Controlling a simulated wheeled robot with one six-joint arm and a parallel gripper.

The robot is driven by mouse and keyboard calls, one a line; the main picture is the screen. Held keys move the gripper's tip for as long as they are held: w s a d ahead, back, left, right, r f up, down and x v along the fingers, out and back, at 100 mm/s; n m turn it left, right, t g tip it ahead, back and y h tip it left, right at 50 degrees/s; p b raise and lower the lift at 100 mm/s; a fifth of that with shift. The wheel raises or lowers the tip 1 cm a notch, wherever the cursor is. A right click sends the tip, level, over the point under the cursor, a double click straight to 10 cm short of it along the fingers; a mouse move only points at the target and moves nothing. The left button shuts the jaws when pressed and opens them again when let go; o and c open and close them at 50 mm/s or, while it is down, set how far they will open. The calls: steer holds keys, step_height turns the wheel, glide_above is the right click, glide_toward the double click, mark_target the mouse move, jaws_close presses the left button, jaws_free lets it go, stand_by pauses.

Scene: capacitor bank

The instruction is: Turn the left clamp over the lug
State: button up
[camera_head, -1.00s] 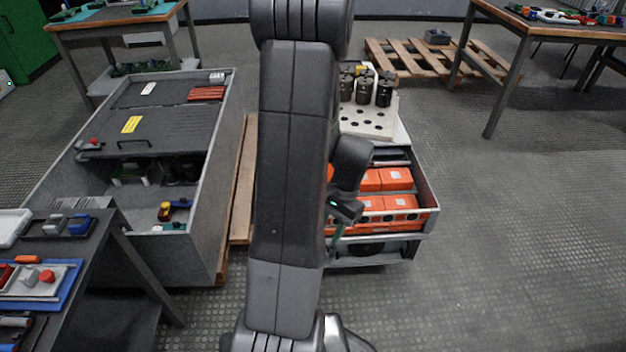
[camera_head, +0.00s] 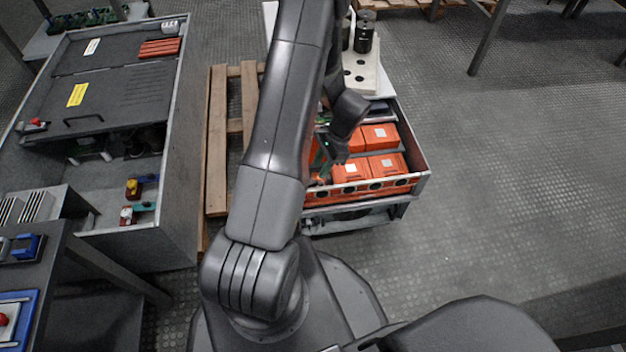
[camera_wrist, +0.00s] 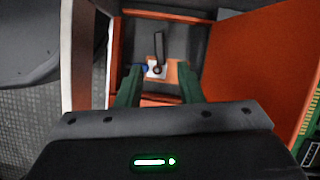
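In the wrist view a dark, narrow clamp lever (camera_wrist: 158,46) stands over a small white block, inside an orange-walled bay. A copper-coloured strip (camera_wrist: 173,74), perhaps the lug, lies just right of the clamp's foot. The lever points away from my gripper and does not visibly lie across the strip. My gripper (camera_wrist: 159,72) is open, its two green fingers on either side of the clamp's foot in the picture. I cannot tell whether they touch anything. In the head view my gripper (camera_head: 324,160) is at the left end of the orange capacitor boxes (camera_head: 352,171); the clamp cannot be made out there.
Orange panels (camera_wrist: 265,65) rise close on the right of my gripper in the wrist view. A white perforated block (camera_head: 365,75) with dark cylinders stands behind the boxes. A grey bin (camera_head: 180,165) and wooden pallet (camera_head: 216,140) are at left. The floor at right is clear.

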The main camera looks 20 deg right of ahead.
mark_target(311, 183)
steer(key=b+x, duration=0.1)
steer(key=x, duration=0.5)
steer(key=shift+a+f+b, duration=0.2)
steer(key=shift+b, duration=0.1)
jaws_close()
